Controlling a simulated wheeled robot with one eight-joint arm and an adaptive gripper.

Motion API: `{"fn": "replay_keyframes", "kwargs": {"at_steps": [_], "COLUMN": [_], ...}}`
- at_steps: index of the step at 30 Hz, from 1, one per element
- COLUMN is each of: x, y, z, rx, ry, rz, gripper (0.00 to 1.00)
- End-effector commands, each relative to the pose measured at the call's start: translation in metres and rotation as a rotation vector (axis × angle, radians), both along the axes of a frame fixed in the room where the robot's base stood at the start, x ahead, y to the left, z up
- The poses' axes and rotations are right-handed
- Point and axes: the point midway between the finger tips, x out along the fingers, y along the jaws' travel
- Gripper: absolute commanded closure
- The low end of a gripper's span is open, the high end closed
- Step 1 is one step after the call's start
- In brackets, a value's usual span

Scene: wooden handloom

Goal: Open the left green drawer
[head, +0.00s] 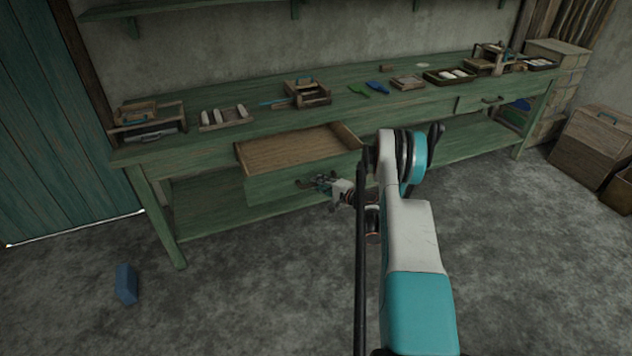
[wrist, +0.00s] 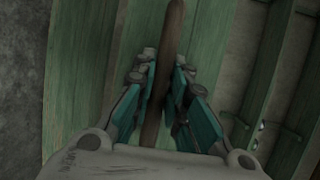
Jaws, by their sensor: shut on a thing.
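The left green drawer (head: 270,182) is pulled well out of the long green workbench, and its bare wooden inside (head: 290,150) shows empty. My gripper (head: 318,182) is at the drawer's front, at its handle (head: 303,184). In the wrist view my gripper (wrist: 160,95) has its two teal fingers on either side of a brown bar, the handle (wrist: 174,40), and is shut on it. The green front of the drawer (wrist: 140,45) lies behind the bar. My arm covers the area just right of the drawer.
The green workbench (head: 215,152) carries trays, small wooden boxes and tools along its top. A second drawer (head: 483,101) at the right is closed. A blue block (head: 126,283) lies on the floor at left. Wooden crates (head: 592,145) stand at right. The floor in front is otherwise clear.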

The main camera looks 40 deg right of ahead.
Motion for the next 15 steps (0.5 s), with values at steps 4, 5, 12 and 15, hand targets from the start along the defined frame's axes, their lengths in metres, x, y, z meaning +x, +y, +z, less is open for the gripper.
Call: {"fn": "replay_keyframes", "kwargs": {"at_steps": [4,5,12,15], "x": [-0.0039,-0.0043,-0.0051,-0.0050], "y": [0.0012,0.0013,0.0018,0.0018], "z": [0.0003,0.0004,0.0003,0.0002], "rx": [0.000,0.000,0.000,0.000], "ry": [0.000,0.000,0.000,0.000], "rz": [0.000,0.000,0.000,0.000], "gripper": [1.00,1.00,1.00,1.00]}}
